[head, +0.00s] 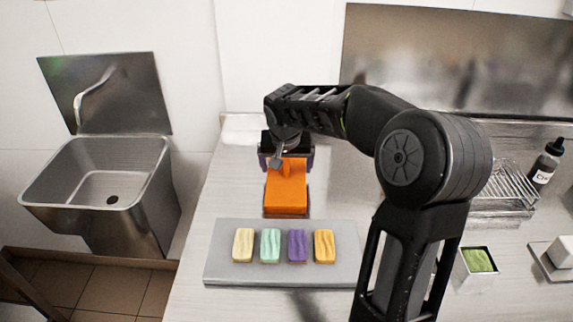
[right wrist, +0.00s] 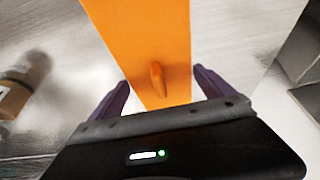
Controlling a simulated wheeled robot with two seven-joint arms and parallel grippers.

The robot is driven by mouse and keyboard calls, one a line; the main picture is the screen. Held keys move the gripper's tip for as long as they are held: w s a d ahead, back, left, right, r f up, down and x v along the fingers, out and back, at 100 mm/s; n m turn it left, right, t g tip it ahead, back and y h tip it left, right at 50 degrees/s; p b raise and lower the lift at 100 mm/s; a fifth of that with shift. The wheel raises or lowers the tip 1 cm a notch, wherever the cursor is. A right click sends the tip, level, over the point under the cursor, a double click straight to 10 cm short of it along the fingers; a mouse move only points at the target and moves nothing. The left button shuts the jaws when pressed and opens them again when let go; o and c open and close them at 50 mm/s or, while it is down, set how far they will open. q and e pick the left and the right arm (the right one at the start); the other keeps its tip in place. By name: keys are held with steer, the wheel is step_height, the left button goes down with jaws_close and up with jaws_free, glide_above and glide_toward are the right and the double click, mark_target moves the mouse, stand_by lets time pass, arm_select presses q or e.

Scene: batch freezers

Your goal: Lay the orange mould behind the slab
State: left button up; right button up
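The orange mould (head: 286,199) is on the counter behind the grey slab (head: 215,268), with a narrow strip between them. The slab carries a row of several small bars in cream, mint, purple and orange. My right gripper (head: 282,160) is over the far part of the mould. In the right wrist view, its purple fingers (right wrist: 161,77) stand apart on either side of a small orange peg on the mould (right wrist: 145,25), with a gap on both sides of the peg. The palm hides part of the mould there. My left gripper is not in view.
A steel sink (head: 60,205) stands at the left. At the right are a wire rack (head: 508,185), a dark bottle (head: 546,166) and a small tray of green stuff (head: 479,261). My right arm covers the counter's middle. The counter left of the mould is clear.

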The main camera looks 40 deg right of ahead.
steer(key=shift+o, duration=0.4)
steer(key=shift+r, duration=0.2)
steer(key=v, duration=1.2)
steer(key=shift+a+f, duration=0.1)
steer(key=shift+f, duration=0.1)
